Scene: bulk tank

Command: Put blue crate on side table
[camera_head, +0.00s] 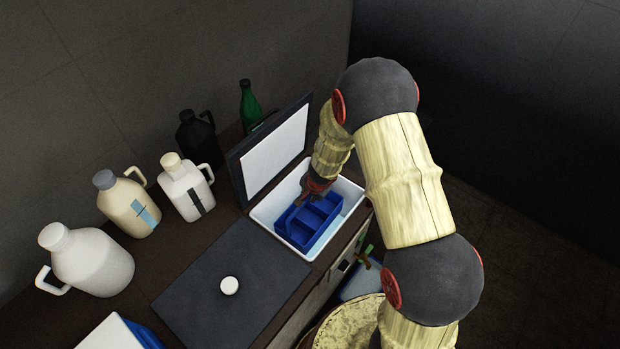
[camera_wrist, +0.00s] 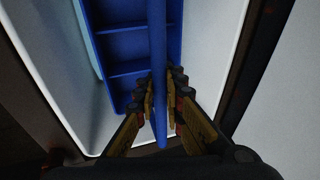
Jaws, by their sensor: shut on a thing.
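The blue crate (camera_head: 312,222) is a compartmented box inside the white open bin at the counter's right end. In the wrist view the blue crate (camera_wrist: 122,48) shows its compartments and a long blue bar running down the middle. My gripper (camera_head: 310,192) reaches down into the bin from above. In the wrist view my gripper (camera_wrist: 162,90) has its fingers on both sides of the blue bar, shut on it. The crate's underside is hidden. I cannot tell which surface is the side table.
The white bin (camera_head: 267,214) has a raised lid (camera_head: 275,150) behind it. A dark flat cover (camera_head: 215,275) with a white knob (camera_head: 229,286) lies beside it. Several jugs and a green bottle (camera_head: 250,105) stand along the wall. A round yellowish top (camera_head: 350,328) is below.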

